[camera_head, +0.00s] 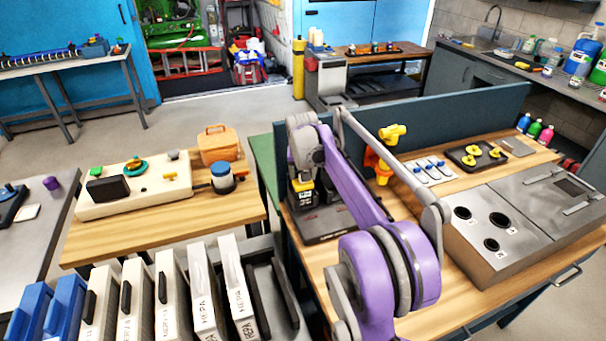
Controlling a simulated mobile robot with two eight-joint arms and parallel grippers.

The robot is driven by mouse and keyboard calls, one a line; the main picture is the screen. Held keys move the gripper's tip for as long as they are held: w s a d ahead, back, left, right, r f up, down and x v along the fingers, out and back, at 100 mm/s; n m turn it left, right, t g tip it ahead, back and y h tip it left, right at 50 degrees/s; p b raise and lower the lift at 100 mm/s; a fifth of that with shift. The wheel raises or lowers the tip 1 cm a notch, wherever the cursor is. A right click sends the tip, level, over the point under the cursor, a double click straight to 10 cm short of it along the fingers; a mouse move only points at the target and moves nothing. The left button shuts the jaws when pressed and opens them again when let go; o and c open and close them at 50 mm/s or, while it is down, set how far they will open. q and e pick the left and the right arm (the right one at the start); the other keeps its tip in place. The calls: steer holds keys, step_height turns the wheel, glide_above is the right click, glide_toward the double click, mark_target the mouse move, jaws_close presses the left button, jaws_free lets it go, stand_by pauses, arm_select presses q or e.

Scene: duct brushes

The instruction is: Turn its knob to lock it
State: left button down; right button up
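Several things here could carry the task's knob, and I cannot tell which one is meant. Yellow knob-shaped pieces (470,159) sit on a dark tray on the right bench. A grey metal box (468,254) with round dark holes in its top stands in front of them. A teal round knob (135,166) and a small yellow handle (174,176) sit on a cream panel (146,194) on the left table. A purple and grey arm of mine rises over the right bench. No gripper fingers of either arm can be made out.
A dark blue divider (470,113) runs behind the right bench, with yellow and orange fittings (392,134) in front of it. A battery charger (322,222) stands left of my arm. Filter panels (205,290) stand upright at front left. Bare wood (240,218) shows on the left table.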

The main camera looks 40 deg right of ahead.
steer(key=v, duration=1.1)
steer(key=shift+f, duration=0.1)
steer(key=s+a+f+n+t+y, duration=0.1)
steer(key=s+a+f+n, duration=0.15)
steer(key=s+a, duration=0.4)
steer(key=s+a+f+n, duration=0.1)
steer(key=s+a+f, duration=0.35)
steer(key=a, duration=0.25)
steer(key=s+a+f+n+t+y, duration=0.1)
steer(key=s+a+f+n, duration=0.15)
steer(key=s+a, duration=0.45)
steer(key=s+a+f+n, duration=0.1)
steer(key=s+a+f, duration=0.4)
steer(key=s+f, duration=0.4)
steer(key=shift+s+n+y, duration=0.15)
steer(key=shift+n+y, duration=0.15)
steer(key=shift+y, duration=0.1)
steer(key=shift+a, duration=0.1)
steer(key=shift+c, duration=0.2)
